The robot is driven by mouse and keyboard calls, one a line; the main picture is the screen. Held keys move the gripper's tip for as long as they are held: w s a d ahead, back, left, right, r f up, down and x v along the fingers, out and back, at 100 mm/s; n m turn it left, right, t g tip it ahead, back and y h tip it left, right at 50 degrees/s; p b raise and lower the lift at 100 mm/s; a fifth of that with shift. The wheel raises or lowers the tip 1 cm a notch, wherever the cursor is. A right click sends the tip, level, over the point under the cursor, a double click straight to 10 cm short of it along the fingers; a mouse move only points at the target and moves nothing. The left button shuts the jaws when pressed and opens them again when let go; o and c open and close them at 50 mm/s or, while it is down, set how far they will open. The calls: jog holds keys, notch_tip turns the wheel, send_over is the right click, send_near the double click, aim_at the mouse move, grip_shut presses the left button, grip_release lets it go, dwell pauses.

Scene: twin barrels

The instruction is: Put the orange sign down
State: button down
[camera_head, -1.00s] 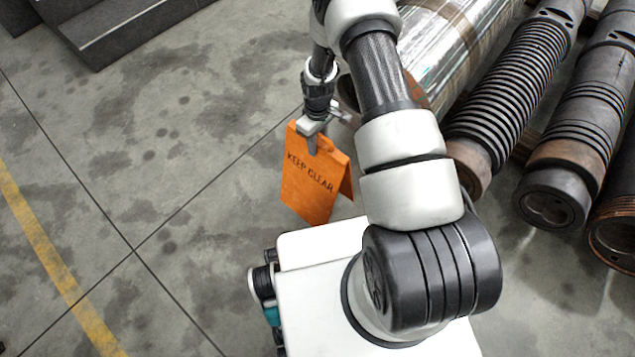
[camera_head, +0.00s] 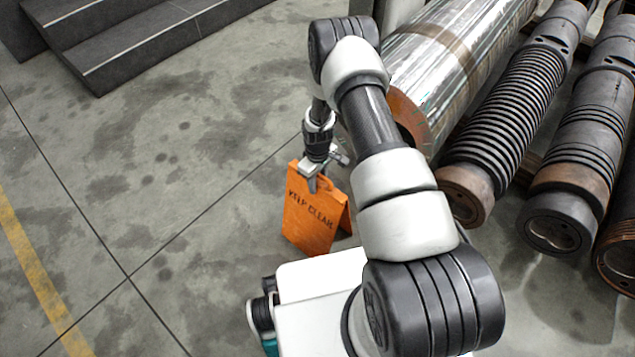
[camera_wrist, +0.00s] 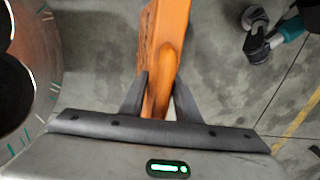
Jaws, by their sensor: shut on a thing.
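The orange sign (camera_head: 309,218) is a folded A-shaped board with "KEEP CLEAR" printed on its front. It stands roughly upright at the centre of the head view, beside my white base. My gripper (camera_head: 312,183) is shut on the sign's top edge from above. In the wrist view the two dark fingers of my gripper (camera_wrist: 157,98) close on either side of the orange sign (camera_wrist: 165,35). I cannot tell whether the sign's lower edge touches the floor.
Grey concrete floor (camera_head: 150,230) is open to the left, with a yellow line (camera_head: 38,270). Dark steps (camera_head: 130,40) stand at the upper left. A shiny metal cylinder (camera_head: 450,50) and dark ribbed barrels (camera_head: 520,90) lie to the right, the shiny one close to my arm.

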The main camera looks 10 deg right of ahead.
jog(key=c, duration=1.3)
grip_release()
